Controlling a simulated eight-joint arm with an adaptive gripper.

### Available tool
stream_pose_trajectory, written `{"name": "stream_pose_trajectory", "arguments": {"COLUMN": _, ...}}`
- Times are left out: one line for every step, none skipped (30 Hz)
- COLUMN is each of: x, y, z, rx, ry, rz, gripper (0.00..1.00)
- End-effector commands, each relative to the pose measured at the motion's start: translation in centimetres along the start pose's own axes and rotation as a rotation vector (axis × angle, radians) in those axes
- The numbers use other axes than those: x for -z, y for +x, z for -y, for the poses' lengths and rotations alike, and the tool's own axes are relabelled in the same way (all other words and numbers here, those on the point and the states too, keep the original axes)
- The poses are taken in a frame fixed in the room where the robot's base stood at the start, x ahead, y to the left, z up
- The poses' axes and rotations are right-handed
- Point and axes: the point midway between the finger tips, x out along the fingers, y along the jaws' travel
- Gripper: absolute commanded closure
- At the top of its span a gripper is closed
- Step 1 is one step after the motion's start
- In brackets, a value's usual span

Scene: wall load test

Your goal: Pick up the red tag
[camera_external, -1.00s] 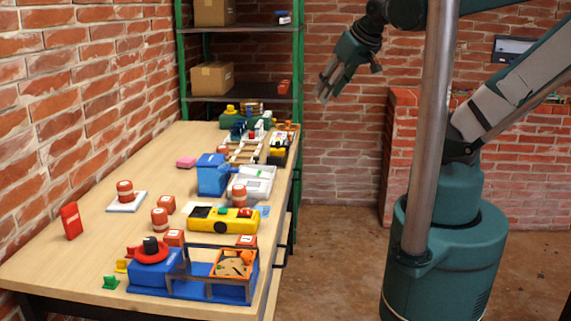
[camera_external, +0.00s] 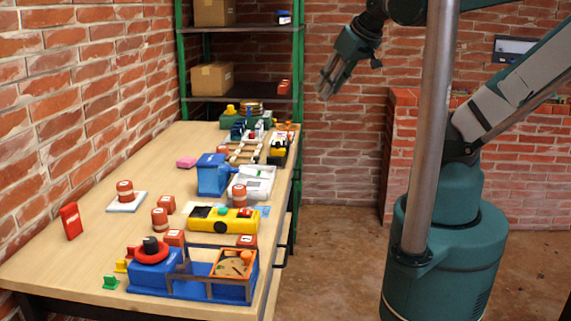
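A thin red upright piece (camera_external: 70,221) with a small pale mark stands at the left of the wooden table, near the brick wall. It looks most like the red tag, but the view is too small to be sure. My gripper (camera_external: 324,90) hangs in the air to the right of the shelf, beyond the table's right edge and far from the red piece. Its fingers point down and to the left. Nothing shows between them, and their gap is too small to make out.
The table (camera_external: 60,265) holds a blue tool model (camera_external: 155,275), a yellow block (camera_external: 222,219), a blue box (camera_external: 212,175) and several red-and-white barrels. A green-framed shelf (camera_external: 240,98) with cardboard boxes stands behind. Bare tabletop surrounds the red piece.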

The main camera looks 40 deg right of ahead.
Motion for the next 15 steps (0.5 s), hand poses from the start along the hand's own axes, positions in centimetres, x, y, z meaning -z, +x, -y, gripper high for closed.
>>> {"name": "stream_pose_trajectory", "arguments": {"x": 0.3, "y": -0.4, "z": 0.0, "rx": 0.0, "ry": 0.0, "rz": 0.0, "gripper": 0.74}}
{"name": "stream_pose_trajectory", "arguments": {"x": 0.5, "y": -0.7, "z": 0.0, "rx": 0.0, "ry": 0.0, "rz": 0.0, "gripper": 0.74}}
{"name": "stream_pose_trajectory", "arguments": {"x": 0.8, "y": -1.2, "z": 0.0, "rx": 0.0, "ry": 0.0, "rz": 0.0, "gripper": 0.74}}
{"name": "stream_pose_trajectory", "arguments": {"x": 0.9, "y": -1.4, "z": 0.0, "rx": 0.0, "ry": 0.0, "rz": 0.0, "gripper": 0.74}}
{"name": "stream_pose_trajectory", "arguments": {"x": 1.1, "y": -1.6, "z": 0.0, "rx": 0.0, "ry": 0.0, "rz": 0.0, "gripper": 0.74}}
{"name": "stream_pose_trajectory", "arguments": {"x": 1.4, "y": -2.0, "z": 0.0, "rx": 0.0, "ry": 0.0, "rz": 0.0, "gripper": 0.74}}
{"name": "stream_pose_trajectory", "arguments": {"x": 1.6, "y": -2.3, "z": 0.0, "rx": 0.0, "ry": 0.0, "rz": 0.0, "gripper": 0.74}}
{"name": "stream_pose_trajectory", "arguments": {"x": 1.8, "y": -2.5, "z": 0.0, "rx": 0.0, "ry": 0.0, "rz": 0.0, "gripper": 0.74}}
{"name": "stream_pose_trajectory", "arguments": {"x": 2.0, "y": -2.9, "z": 0.0, "rx": 0.0, "ry": 0.0, "rz": 0.0, "gripper": 0.74}}
{"name": "stream_pose_trajectory", "arguments": {"x": 2.3, "y": -3.2, "z": 0.0, "rx": 0.0, "ry": 0.0, "rz": 0.0, "gripper": 0.74}}
{"name": "stream_pose_trajectory", "arguments": {"x": 2.5, "y": -3.3, "z": 0.1, "rx": 0.001, "ry": -0.005, "rz": 0.002, "gripper": 0.74}}
{"name": "stream_pose_trajectory", "arguments": {"x": 2.8, "y": -3.3, "z": 0.3, "rx": 0.004, "ry": -0.017, "rz": 0.005, "gripper": 0.74}}
{"name": "stream_pose_trajectory", "arguments": {"x": 3.0, "y": -3.3, "z": 0.4, "rx": 0.006, "ry": -0.024, "rz": 0.007, "gripper": 0.74}}
{"name": "stream_pose_trajectory", "arguments": {"x": 3.2, "y": -3.3, "z": 0.6, "rx": 0.008, "ry": -0.03, "rz": 0.009, "gripper": 0.74}}
{"name": "stream_pose_trajectory", "arguments": {"x": 3.6, "y": -3.4, "z": 0.7, "rx": 0.01, "ry": -0.04, "rz": 0.012, "gripper": 0.74}}
